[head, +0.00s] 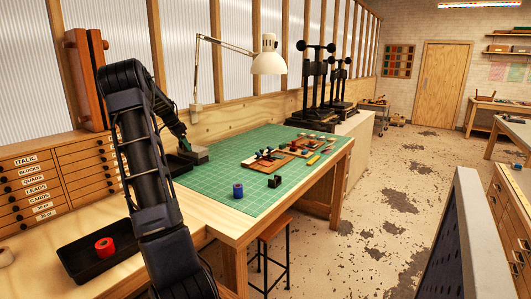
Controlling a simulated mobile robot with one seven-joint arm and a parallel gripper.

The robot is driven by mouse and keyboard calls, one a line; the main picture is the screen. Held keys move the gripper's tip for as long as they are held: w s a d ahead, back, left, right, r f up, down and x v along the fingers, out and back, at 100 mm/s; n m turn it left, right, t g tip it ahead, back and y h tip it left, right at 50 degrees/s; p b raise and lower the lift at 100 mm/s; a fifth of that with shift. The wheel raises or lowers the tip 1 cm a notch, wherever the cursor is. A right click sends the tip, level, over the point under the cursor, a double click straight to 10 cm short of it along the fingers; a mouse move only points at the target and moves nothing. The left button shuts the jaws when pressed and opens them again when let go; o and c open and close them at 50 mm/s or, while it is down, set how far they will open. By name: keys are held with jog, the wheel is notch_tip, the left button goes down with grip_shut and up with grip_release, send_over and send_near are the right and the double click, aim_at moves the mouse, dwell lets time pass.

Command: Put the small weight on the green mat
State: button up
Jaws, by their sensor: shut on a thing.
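The green mat (255,152) is a gridded cutting mat on the wooden table. My gripper (184,146) is past my black arm, near the mat's far left corner, and shows only small and partly. It is shut on a small grey block (197,156), which looks like the small weight. The block is at the mat's left edge; I cannot tell whether it touches the surface below. A black tray (178,166) lies just under and left of it. A small black block (275,181) stands on the mat's front part.
A blue roll (238,190) stands near the mat's front left edge. Wooden boards with small pieces (272,158) lie on the mat's right half. A red roll (105,246) sits in a black tray (90,262) at front left. A lamp (268,60) overhangs the mat. The mat's middle left is clear.

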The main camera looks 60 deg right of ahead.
jog(key=s+d+m+g+y, duration=0.35)
jog(key=s+d+m, duration=0.95)
jog(key=s+d, duration=1.35)
jog(key=f, duration=0.6)
jog(key=s+f, duration=0.1)
jog(key=f, duration=0.5)
jog(key=s+a+f, duration=0.1)
jog(key=f, duration=0.6)
jog(key=shift+a, duration=0.1)
jog(key=o, duration=1.6)
jog(key=shift+f+t, duration=0.1)
jog(key=shift+t, duration=0.15)
jog(key=shift+c, duration=0.2)
